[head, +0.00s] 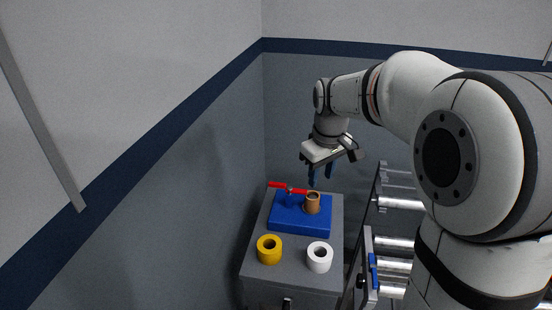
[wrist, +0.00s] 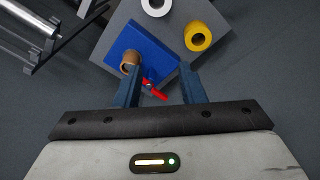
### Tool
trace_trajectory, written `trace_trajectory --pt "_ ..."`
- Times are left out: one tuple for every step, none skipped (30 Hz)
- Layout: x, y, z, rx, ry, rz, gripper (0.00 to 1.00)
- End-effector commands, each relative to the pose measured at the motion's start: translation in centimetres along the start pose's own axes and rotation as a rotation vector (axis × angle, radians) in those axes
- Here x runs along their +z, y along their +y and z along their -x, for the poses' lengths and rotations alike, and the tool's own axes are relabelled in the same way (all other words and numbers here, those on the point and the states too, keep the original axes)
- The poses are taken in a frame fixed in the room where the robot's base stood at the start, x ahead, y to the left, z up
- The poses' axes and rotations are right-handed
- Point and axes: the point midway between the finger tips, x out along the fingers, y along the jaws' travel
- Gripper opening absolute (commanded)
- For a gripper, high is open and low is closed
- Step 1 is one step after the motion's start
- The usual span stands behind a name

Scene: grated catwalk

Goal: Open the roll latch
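A red lever (head: 288,187), which looks like the roll latch, lies across the top of a blue block (head: 300,222) beside a brown roll (head: 312,203). The block sits on a grey cabinet top. My gripper (head: 321,174) is above the block's far right part, fingers pointing down, apart from the lever. In the wrist view my gripper (wrist: 160,80) is open, with two dark blue fingers spread and nothing held. The red lever (wrist: 152,89) shows below and between them, and the brown roll (wrist: 131,61) is by the left finger. Part of the lever is hidden.
A yellow roll (head: 269,249) and a white roll (head: 319,257) stand at the cabinet's near side. A roller conveyor (head: 396,244) runs close on the right, with a blue piece on its rail. A grey wall (head: 215,150) stands to the left.

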Motion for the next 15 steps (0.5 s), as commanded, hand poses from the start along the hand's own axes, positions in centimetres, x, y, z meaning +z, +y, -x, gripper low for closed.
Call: trace_trajectory --pt "-2.1 0.6 -0.4 -0.008 -0.011 0.049 0.36" --pt "-3.2 0.9 -0.7 -0.011 -0.015 0.081 0.36" --pt "-4.7 1.2 -1.1 -0.016 -0.02 0.122 0.36" --pt "-5.8 1.5 -1.5 -0.019 -0.024 0.153 0.36" --pt "-6.8 1.8 -1.9 -0.023 -0.029 0.184 0.36" --pt "-8.3 2.0 -2.5 -0.028 -0.033 0.227 0.36" --pt "-9.3 2.2 -3.0 -0.032 -0.037 0.258 0.36" --pt "-10.3 2.4 -3.5 -0.036 -0.04 0.288 0.36" --pt "-11.6 2.6 -4.3 -0.041 -0.046 0.33 0.36" --pt "-12.6 2.7 -4.9 -0.045 -0.049 0.361 0.36" --pt "-13.6 2.8 -5.5 -0.049 -0.052 0.392 0.36" --pt "-14.8 2.9 -6.4 -0.056 -0.057 0.434 0.36" --pt "-15.7 2.9 -7.1 -0.06 -0.061 0.465 0.36" --pt "-16.5 2.9 -7.8 -0.065 -0.064 0.497 0.36" --pt "-17.6 3.0 -8.8 -0.07 -0.066 0.536 0.36"
